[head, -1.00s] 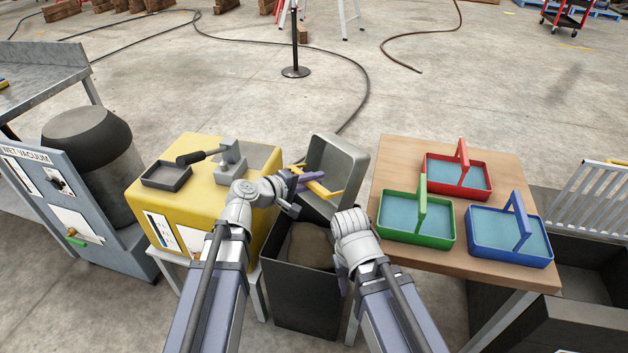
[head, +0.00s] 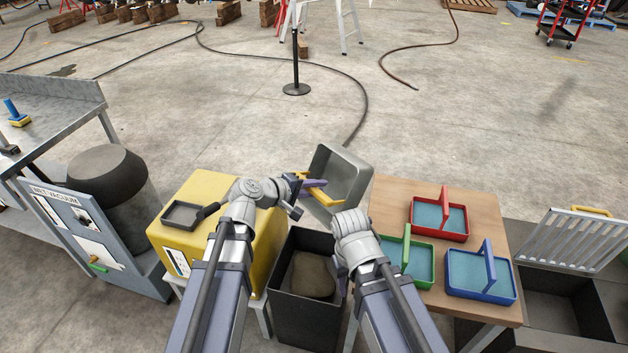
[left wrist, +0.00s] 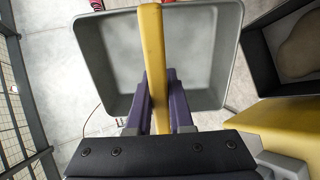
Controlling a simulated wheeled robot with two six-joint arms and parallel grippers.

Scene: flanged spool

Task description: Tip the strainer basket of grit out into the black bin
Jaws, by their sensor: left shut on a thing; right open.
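The strainer basket (head: 345,175) is a grey rectangular tub with a yellow handle (head: 323,197). My left gripper (head: 312,188) is shut on that handle and holds the basket in the air, tipped on its side. Its inside looks empty in the head view and in the left wrist view (left wrist: 205,60). The black bin (head: 300,315) stands in front of and below the basket. A brown heap of grit (head: 312,275) lies in the bin, and also shows in the left wrist view (left wrist: 300,45). My right gripper (head: 342,282) is open by the bin's right side, mostly hidden by its own arm.
A wooden table (head: 395,195) at right bears red, green and blue handled trays. A dark trough (head: 555,300) with a pale grate is at far right. Open floor lies behind.

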